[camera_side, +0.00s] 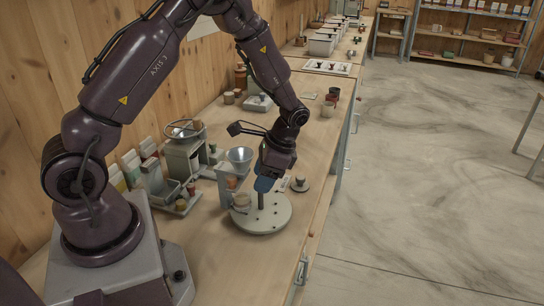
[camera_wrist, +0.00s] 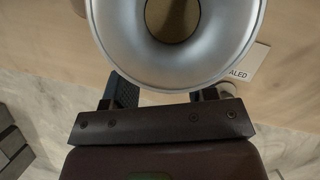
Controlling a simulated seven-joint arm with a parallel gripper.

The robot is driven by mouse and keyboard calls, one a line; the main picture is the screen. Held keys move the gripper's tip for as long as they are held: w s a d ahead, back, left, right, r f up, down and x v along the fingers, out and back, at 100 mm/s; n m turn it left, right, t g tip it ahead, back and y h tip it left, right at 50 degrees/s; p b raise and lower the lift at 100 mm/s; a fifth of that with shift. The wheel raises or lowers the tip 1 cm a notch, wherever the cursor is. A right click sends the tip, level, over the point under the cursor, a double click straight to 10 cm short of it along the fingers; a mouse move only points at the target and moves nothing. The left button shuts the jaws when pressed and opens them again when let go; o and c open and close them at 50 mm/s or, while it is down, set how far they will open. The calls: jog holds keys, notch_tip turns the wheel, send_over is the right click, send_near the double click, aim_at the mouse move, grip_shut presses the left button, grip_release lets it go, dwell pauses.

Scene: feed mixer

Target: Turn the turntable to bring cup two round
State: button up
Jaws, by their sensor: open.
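The round pale turntable (camera_side: 268,224) sits on the bench in the side view, with small dark holes on top and a short grey post. One cup (camera_side: 241,201) stands at its left edge, below the funnel; I cannot read any number on it. My gripper (camera_side: 264,185) points down with its blue fingertips at the top of the post. I cannot tell whether the post is between them. In the wrist view the two fingers stand apart, partly hidden behind the metal funnel (camera_wrist: 110,45), which also hides the turntable.
The funnel (camera_side: 238,155) stands on a grey stand close left of my gripper. A small round piece (camera_side: 299,184) and a printed card (camera_wrist: 247,62) lie right of the turntable's back.

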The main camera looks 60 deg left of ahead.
jog(key=v, duration=1.1)
jog(key=shift+r, duration=0.4)
jog(key=shift+w+d, duration=0.1)
jog(key=shift+w, duration=0.05)
